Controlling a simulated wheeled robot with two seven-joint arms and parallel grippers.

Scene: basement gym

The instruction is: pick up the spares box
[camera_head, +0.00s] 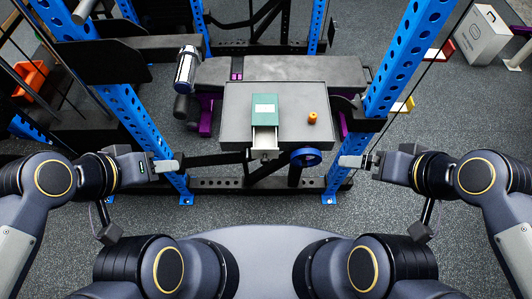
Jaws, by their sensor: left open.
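The likely spares box (265,101) is a small green box with a pale label on its top. A pale open drawer or tray part shows at its near side. It sits on a grey raised surface (236,128), left of its middle. My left gripper (172,166) is open and empty, to the left of the box and nearer to me, well apart from it. My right gripper (347,161) is to the right of the box and nearer to me, also apart from it. Its finger gap cannot be made out.
A small orange item (312,117) stands on the same surface, right of the box. Blue rack posts (398,62) rise on both sides. A blue-rimmed wheel (305,157) is just below the surface's near edge. A dark bench (305,69) lies behind.

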